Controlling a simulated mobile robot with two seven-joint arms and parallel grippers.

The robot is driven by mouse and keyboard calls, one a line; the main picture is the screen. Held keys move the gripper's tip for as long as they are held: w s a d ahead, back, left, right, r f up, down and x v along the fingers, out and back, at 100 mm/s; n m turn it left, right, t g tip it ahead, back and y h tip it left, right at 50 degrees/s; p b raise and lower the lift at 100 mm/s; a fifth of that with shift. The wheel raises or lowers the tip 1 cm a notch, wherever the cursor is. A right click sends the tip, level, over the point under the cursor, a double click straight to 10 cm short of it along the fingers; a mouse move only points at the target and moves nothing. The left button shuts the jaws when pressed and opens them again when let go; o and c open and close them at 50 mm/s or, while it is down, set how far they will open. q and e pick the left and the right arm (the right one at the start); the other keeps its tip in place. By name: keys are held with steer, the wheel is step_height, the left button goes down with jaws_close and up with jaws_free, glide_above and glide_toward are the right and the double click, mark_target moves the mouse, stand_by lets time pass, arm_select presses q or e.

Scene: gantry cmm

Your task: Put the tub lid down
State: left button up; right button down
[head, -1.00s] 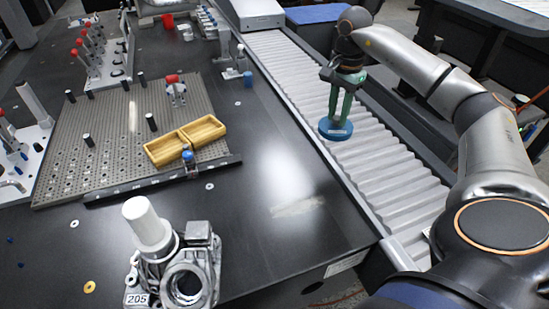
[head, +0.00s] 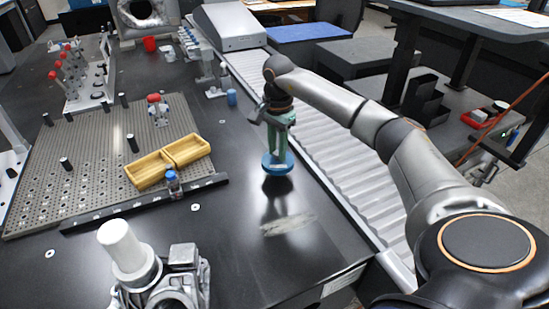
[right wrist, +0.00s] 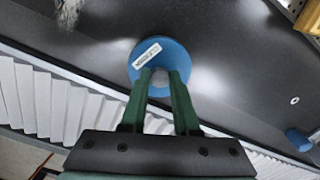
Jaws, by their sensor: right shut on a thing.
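The tub lid (head: 278,170) is a blue disc with a white label on its top. My right gripper (head: 276,152), with green fingers, is shut on the grey knob at the middle of the lid. It holds the lid level over the black table, beside the conveyor; a reflection shows under it, and I cannot tell how high it hangs. The lid also shows in the right wrist view (right wrist: 181,58), between the fingertips, with black tabletop around it. My left gripper is out of view.
A roller conveyor (head: 334,154) runs along the table's right side. A perforated plate (head: 95,165) with pegs and a yellow two-part tray (head: 150,170) lie to the left. A metal casting (head: 183,258) stands in front. Bare black tabletop (head: 235,215) lies between them.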

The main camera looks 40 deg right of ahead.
mark_target(274, 160)
steer(key=shift+w+a+f, duration=0.15)
steer(key=shift+a+f, duration=0.1)
steer(key=shift+f, duration=0.1)
step_height(274, 160, down, 3)
steer(key=shift+w+a+f+b, duration=0.1)
steer(key=shift+f+b, duration=0.1)
steer(key=shift+b, duration=0.25)
steer(key=c, duration=0.7)
jaws_free()
steer(key=shift+o, duration=0.2)
steer(key=shift+r, duration=0.1)
